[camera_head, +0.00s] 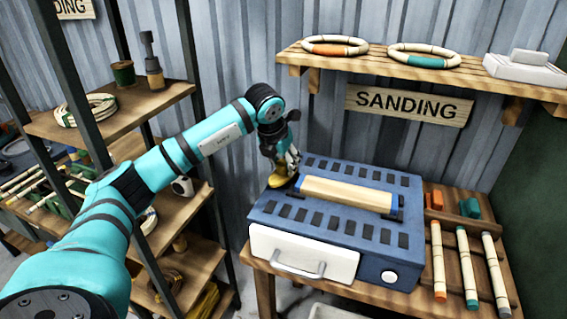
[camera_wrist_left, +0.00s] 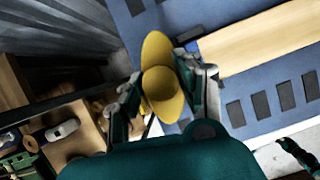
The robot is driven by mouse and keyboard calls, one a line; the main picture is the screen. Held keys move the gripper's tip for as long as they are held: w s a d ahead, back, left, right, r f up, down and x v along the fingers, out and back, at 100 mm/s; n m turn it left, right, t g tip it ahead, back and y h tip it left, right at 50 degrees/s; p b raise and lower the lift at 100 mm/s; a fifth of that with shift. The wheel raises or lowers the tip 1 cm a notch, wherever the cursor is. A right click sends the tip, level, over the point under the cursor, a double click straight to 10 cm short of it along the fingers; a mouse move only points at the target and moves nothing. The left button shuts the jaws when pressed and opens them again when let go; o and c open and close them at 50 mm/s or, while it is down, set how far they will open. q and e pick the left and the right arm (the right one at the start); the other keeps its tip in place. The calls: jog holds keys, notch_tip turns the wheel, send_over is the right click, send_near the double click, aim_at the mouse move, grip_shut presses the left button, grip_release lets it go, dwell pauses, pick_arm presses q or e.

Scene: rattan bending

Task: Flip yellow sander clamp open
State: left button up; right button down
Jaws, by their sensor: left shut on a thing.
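The yellow clamp (camera_head: 279,179) is at the left end of the blue sander (camera_head: 340,229), beside a long pale wooden bar (camera_head: 346,194) on the sander's top. In the left wrist view the clamp (camera_wrist_left: 161,78) shows as a rounded yellow piece between the fingers. My left gripper (camera_head: 284,168) points down at the sander's left end and is shut on the clamp. In the left wrist view its fingers (camera_wrist_left: 160,92) lie on either side of the yellow piece. How far the clamp is turned is hard to tell.
The sander stands on a wooden bench, with several coloured rods (camera_head: 467,267) and small blocks (camera_head: 470,208) to its right. A wall shelf (camera_head: 400,67) holds two rings above. A rack with wooden shelves (camera_head: 118,118) stands at the left, close to my left arm.

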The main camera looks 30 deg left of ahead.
pick_arm(q)
jog(key=shift+s+d+f+n+y, duration=0.1)
jog(key=shift+s+f+n+y, duration=0.1)
jog(key=shift+f+n+y, duration=0.45)
dwell(0.9)
jog(key=shift+r+h, duration=0.2)
jog(key=shift+h, duration=0.05)
jog(key=o, duration=1.1)
jog(key=shift+w, duration=0.1)
jog(key=shift+o, duration=0.2)
jog(key=shift+r, duration=0.3)
jog(key=a+v, duration=0.1)
jog(key=v, duration=1)
jog(key=shift+d+r, duration=0.35)
jog(key=shift+d, duration=0.05)
jog(key=shift+f, duration=0.1)
